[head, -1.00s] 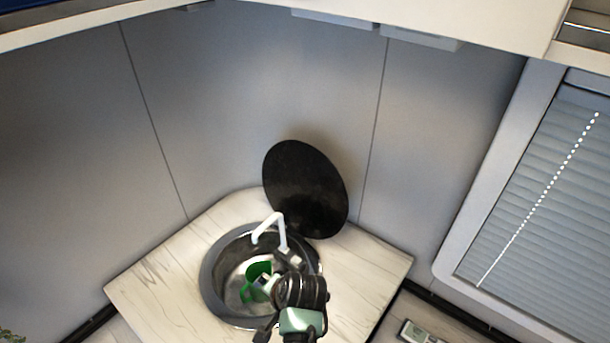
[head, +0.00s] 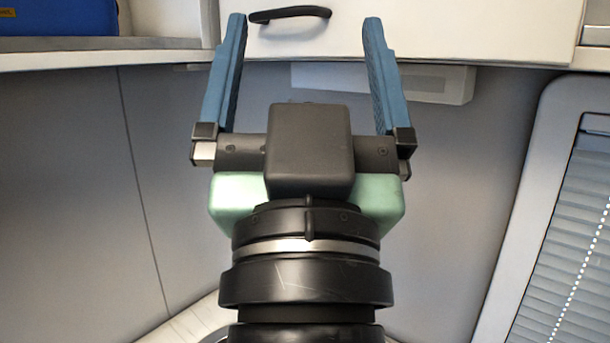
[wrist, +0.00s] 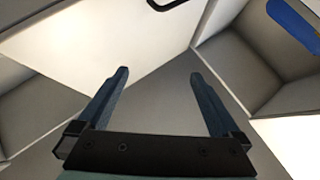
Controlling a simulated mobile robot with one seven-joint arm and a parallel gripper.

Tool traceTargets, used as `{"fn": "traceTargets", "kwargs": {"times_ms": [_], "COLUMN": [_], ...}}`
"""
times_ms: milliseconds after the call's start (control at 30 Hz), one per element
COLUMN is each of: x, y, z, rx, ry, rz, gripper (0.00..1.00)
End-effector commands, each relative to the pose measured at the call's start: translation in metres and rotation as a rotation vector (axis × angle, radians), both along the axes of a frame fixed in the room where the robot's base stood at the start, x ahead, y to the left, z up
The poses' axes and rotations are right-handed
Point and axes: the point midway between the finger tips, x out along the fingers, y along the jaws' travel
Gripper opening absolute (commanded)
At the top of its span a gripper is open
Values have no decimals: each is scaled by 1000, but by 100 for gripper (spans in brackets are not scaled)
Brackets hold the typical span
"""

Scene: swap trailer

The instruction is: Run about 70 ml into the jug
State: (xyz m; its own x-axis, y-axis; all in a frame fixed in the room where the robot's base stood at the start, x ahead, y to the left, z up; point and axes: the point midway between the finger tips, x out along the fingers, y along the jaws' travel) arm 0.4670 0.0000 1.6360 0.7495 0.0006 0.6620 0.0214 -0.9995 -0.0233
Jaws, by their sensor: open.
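My gripper (head: 305,75) is open and empty, with its two blue fingers wide apart and pointing up in the head view. It is raised in front of the white overhead cabinet, and its fingers also show in the wrist view (wrist: 155,100). The jug is not in view now; my arm and the frame's lower edge cut off the sink area. Only a strip of the pale counter (head: 190,322) shows at the bottom.
A white overhead cabinet door (head: 420,35) with a black handle (head: 290,14) is behind the fingers. A blue item (head: 60,17) lies in an open shelf at upper left. A window with blinds (head: 570,240) is at right. Grey walls surround the corner.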

Motion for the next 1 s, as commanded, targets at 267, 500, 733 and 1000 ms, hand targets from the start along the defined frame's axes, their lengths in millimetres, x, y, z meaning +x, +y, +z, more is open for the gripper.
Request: {"fn": "traceTargets", "kwargs": {"times_ms": [267,500,733,1000], "x": [-31,-30,-30,-30], "y": [0,0,0,0], "z": [16,16,15,15], "rx": [-27,-26,-25,-25], "ry": [-96,-93,-91,-90], "rz": [-31,-28,-27,-27], "gripper": [100,78,37,0]}}
